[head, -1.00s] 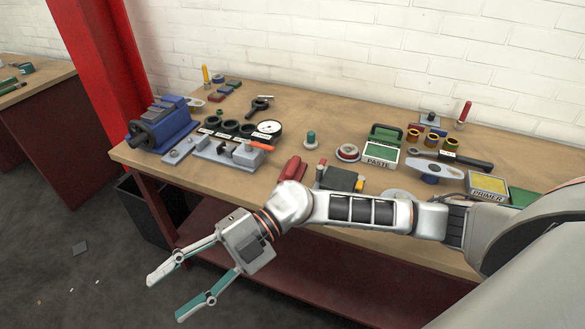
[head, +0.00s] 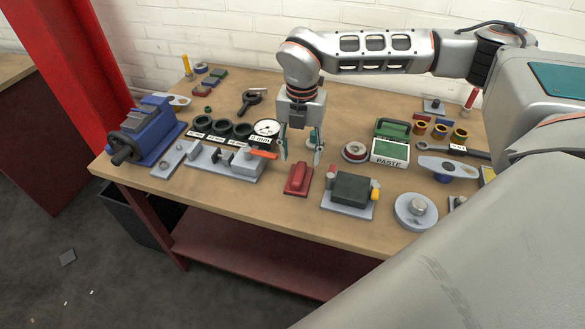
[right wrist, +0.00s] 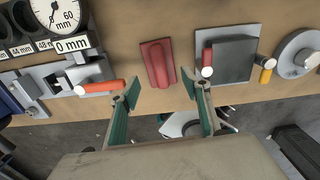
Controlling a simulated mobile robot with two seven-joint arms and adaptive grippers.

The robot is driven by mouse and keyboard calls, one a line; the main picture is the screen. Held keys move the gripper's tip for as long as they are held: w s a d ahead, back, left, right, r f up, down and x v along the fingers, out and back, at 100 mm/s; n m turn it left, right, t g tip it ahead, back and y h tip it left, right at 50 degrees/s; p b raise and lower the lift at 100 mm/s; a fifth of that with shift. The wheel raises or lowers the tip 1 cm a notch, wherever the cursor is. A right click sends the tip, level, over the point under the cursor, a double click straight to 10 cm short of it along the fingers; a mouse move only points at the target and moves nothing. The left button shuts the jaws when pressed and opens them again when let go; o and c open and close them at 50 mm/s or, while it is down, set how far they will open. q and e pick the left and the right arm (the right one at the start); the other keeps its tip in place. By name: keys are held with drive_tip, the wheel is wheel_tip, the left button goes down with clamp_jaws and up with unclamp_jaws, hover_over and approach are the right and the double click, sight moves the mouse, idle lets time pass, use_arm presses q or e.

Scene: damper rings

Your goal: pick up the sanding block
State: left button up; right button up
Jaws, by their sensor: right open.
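The sanding block looks to be the red block (head: 298,179) with a raised grip along its top, lying near the front edge of the bench. It also shows in the right wrist view (right wrist: 158,63), upright in the picture and unobstructed. My right gripper (head: 301,159) points down above the bench, just behind and above the red block. In the right wrist view my right gripper (right wrist: 160,87) is open and empty, its fingers spread wider than the block, which lies beyond the fingertips. My left gripper is not in view.
A grey fixture with an orange-red handle (head: 263,154) stands close on the left of the block. A plate with a dark green block (head: 352,190) stands close on the right. A dial gauge (head: 266,128) and black rings (head: 220,128) lie behind. The bench's front edge is near.

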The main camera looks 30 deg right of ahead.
sight(299, 171)
drive_tip(key=shift+s+f, duration=0.2)
drive_tip(key=shift+f, duration=1.25)
wheel_tip(299, 171, down, 4)
drive_tip(key=shift+a+r+p, duration=0.1)
drive_tip(key=shift+r+p, duration=0.15)
drive_tip(key=shift+p, duration=0.05)
drive_tip(key=shift+w+f, duration=0.1)
drive_tip(key=shift+f, duration=0.4)
drive_tip(key=c, duration=0.8)
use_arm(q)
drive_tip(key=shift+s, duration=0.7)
